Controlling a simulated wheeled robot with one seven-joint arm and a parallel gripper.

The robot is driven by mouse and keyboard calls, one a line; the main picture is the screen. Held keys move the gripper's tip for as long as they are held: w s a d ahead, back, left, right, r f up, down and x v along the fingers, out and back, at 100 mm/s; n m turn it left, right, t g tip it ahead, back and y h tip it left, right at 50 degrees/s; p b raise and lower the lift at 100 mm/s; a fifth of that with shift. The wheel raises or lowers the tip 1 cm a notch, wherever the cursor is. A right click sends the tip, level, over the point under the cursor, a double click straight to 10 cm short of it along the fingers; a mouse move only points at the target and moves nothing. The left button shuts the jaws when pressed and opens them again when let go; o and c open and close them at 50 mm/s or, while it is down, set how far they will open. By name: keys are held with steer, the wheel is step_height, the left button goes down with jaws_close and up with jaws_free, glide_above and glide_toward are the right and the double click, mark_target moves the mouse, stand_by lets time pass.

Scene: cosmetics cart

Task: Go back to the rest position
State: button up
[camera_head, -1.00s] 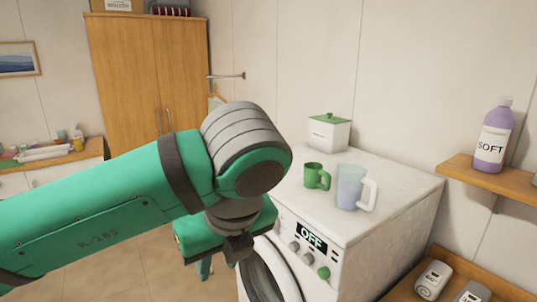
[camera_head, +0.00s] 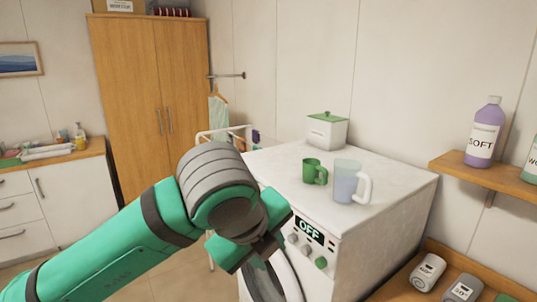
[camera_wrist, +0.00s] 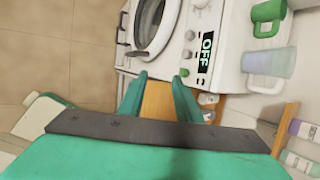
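My gripper (camera_wrist: 160,82) is open in the wrist view, with two green fingers apart and nothing between them. In the head view my gripper (camera_head: 262,242) is in front of the washing machine (camera_head: 345,255), below its top. My arm reaches up from the lower left, and the wrist covers part of the machine's front. The machine's display reads OFF.
A green mug (camera_head: 313,172), a clear jug (camera_head: 346,182) and a white box (camera_head: 327,130) stand on the machine. A purple SOFT bottle (camera_head: 484,135) is on a shelf (camera_head: 480,172) at right. A white drying rack (camera_head: 222,132) stands behind my wrist. Floor shows at left.

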steer(key=w+d+f+n+t+h, duration=0.1)
steer(key=w+d+n+t+h, duration=0.5)
steer(key=d+n+h, duration=0.4)
steer(key=s+a+f+n+t+y, duration=0.2)
steer(key=f+n+t+y, duration=0.15)
steer(key=f+n, duration=0.6)
steer(key=s+a+f+n+t+y, duration=0.3)
steer(key=f+n, duration=0.4)
steer(key=f, duration=0.6)
steer(key=s+a+f+n+g+y, duration=0.2)
steer(key=s+f+n+y, duration=0.3)
steer(key=s+f, duration=1.15)
steer(key=s+a+m+g+y, duration=0.1)
steer(key=s+a+m, duration=0.2)
steer(key=s, duration=1.4)
steer(key=shift+s+r, duration=0.15)
